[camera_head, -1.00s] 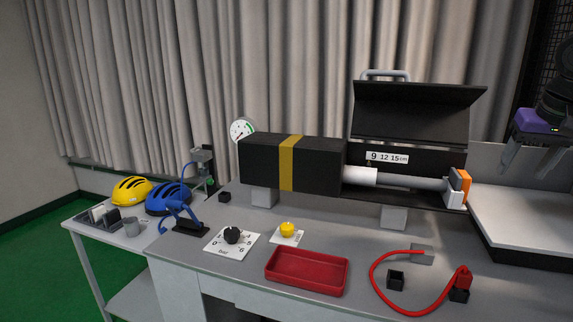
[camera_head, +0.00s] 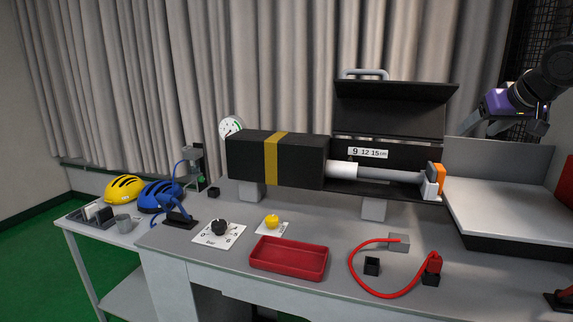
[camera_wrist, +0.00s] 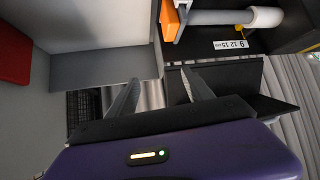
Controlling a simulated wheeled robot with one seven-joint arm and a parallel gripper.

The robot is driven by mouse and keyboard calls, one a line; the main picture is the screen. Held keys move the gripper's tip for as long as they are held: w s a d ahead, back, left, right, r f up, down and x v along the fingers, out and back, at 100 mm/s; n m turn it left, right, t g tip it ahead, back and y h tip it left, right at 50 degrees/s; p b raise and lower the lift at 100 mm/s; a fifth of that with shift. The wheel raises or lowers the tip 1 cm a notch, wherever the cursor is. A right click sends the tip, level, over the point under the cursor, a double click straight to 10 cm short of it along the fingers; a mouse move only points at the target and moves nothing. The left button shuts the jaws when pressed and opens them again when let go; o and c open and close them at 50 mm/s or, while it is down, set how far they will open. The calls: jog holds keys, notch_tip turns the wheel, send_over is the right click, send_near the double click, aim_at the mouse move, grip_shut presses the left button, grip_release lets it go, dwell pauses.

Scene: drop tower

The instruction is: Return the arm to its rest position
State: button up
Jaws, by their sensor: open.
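My gripper (camera_head: 505,129) is at the upper right in the head view, purple with grey fingers, raised above the white-topped platform. In the wrist view my gripper (camera_wrist: 162,92) shows two fingers spread apart with nothing between them. The black apparatus with a yellow band (camera_head: 272,158) stands on the bench to the left of my gripper, its black lid (camera_head: 395,108) raised. Its grey rod and orange end piece (camera_head: 439,177) also show in the wrist view, where the orange piece (camera_wrist: 169,20) is near the top.
The white-topped platform (camera_head: 510,205) lies below my gripper. A red tray (camera_head: 290,273), a red cable (camera_head: 352,270), a dial (camera_head: 219,228) and a yellow knob (camera_head: 272,221) are on the bench. Blue and yellow helmets (camera_head: 124,188) sit on the left side table. Curtains hang behind.

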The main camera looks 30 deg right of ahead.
jog(key=w+a+r+n+t+y, duration=0.2)
jog(key=w+a+n+t, duration=0.1)
jog(key=w+a+t, duration=0.8)
jog(key=w+a+f+m+t+h, duration=0.1)
jog(key=a+f+m+t+h, duration=0.3)
jog(key=a, duration=0.6)
jog(key=s+a+f+m+g+h, duration=0.1)
jog(key=s+a+f+g, duration=0.1)
jog(key=s+a+f, duration=0.6)
jog(key=s+a+f+g+h, duration=0.1)
jog(key=s+a+f, duration=0.4)
jog(key=a+f, duration=0.65)
jog(key=s+a+f+n+g+y, duration=0.1)
jog(key=s+a+f+n+y, duration=0.2)
jog(key=s, duration=0.5)
jog(key=s+a+f+n+g+y, duration=0.2)
jog(key=s+a+f+n+y, duration=0.1)
jog(key=s+a+f, duration=0.3)
jog(key=s+a+f+n+g+y, duration=0.2)
jog(key=s+a+f+n+y, duration=0.1)
jog(key=s+f, duration=0.5)
jog(key=shift+s+a+f+y+b, duration=0.15)
jog(key=shift+s+a+y+b, duration=0.35)
jog(key=shift+s+a, duration=0.7)
